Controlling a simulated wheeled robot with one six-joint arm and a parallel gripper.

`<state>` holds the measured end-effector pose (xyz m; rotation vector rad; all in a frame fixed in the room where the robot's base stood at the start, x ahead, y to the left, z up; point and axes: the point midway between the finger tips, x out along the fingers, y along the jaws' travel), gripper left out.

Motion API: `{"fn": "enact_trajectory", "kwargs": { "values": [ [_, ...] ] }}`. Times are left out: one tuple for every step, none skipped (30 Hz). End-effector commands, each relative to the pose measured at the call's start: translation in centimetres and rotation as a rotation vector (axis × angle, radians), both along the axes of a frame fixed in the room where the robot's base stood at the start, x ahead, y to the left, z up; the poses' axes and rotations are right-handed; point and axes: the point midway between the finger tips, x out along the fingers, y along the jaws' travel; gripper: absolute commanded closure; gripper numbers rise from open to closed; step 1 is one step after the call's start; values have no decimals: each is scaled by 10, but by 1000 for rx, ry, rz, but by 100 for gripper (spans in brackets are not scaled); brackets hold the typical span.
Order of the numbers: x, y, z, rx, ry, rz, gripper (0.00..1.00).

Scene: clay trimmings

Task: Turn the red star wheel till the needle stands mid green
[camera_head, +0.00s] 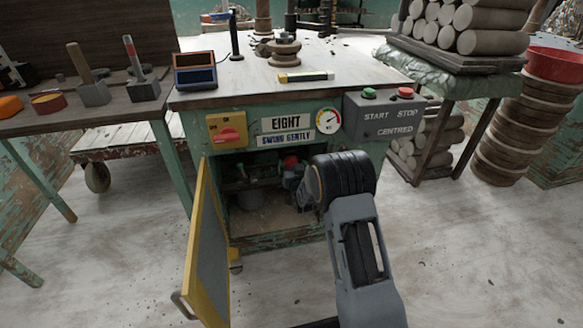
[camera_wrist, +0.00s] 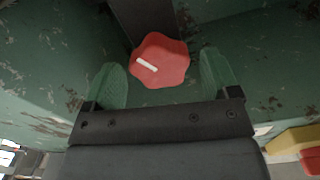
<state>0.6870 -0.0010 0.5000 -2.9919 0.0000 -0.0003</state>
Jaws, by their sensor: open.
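The red star wheel (camera_head: 291,161) sits inside the open green cabinet in the head view, partly hidden by my arm. In the wrist view the wheel (camera_wrist: 170,75) is a lobed red knob with a white mark slanting to its left. My gripper (camera_wrist: 159,60) is open, with one green finger on each side of the wheel and a visible gap to both. Nothing is held. The round gauge (camera_head: 328,120) is on the cabinet front, with a coloured rim. Its dark needle slants toward the upper right, but the exact reading is too small to tell.
The yellow-edged door (camera_head: 205,245) stands open at left of the cabinet mouth. A yellow panel with a red switch (camera_head: 228,132) and a grey START/STOP box (camera_head: 384,115) flank the gauge. Dark fittings surround the wheel inside. The floor in front is mostly clear.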

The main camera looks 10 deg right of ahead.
Motion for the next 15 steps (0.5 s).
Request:
{"fn": "enact_trajectory", "kwargs": {
  "values": [
    [5,0,-2,0,0,0,19],
    [7,0,-1,0,-1,0,19],
    [9,0,-1,0,-1,0,19],
    [11,0,-1,0,0,0,19],
    [12,0,0,0,0,0,19],
    [13,0,0,0,0,0,19],
    [14,0,0,0,0,0,19],
    [14,0,0,0,0,0,19],
    [15,0,0,0,0,0,19],
    [15,0,0,0,0,0,19],
    [15,0,1,0,0,0,19],
    [15,0,0,0,0,0,19],
    [15,0,0,0,0,0,19],
    [15,0,0,0,0,0,19],
    [15,0,0,0,0,0,19]
  ]
}}
